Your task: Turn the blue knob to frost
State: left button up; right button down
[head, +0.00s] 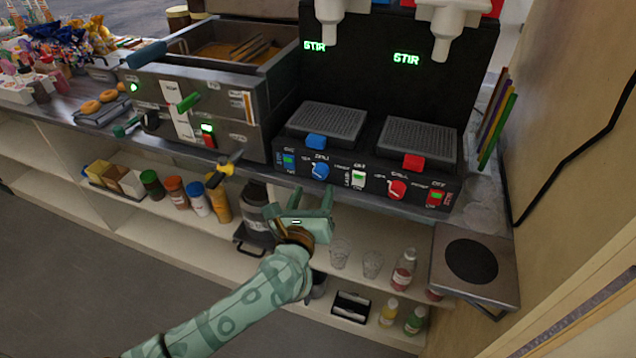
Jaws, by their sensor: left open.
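The blue knob (320,171) is on the front panel of the black slush machine, at its left half. Small white labels stand to its left, above and to its right, too small to read surely. I cannot tell which label its pointer faces. My left gripper (299,199) is in front of and a little below the panel, its fingers pointing up towards the knob. It is open and empty, with a gap between it and the knob. My right gripper is not in view.
A blue tab (316,142) is above the blue knob. A steel fryer (230,95) stands left. Cups and bottles stand on the shelf below.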

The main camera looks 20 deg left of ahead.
aim_at(320, 176)
pick_arm(q)
jog(key=w, duration=0.4)
jog(key=shift+a+b, duration=0.15)
jog(key=shift+b, duration=0.2)
jog(key=shift+w, duration=0.35)
jog(key=c, duration=1)
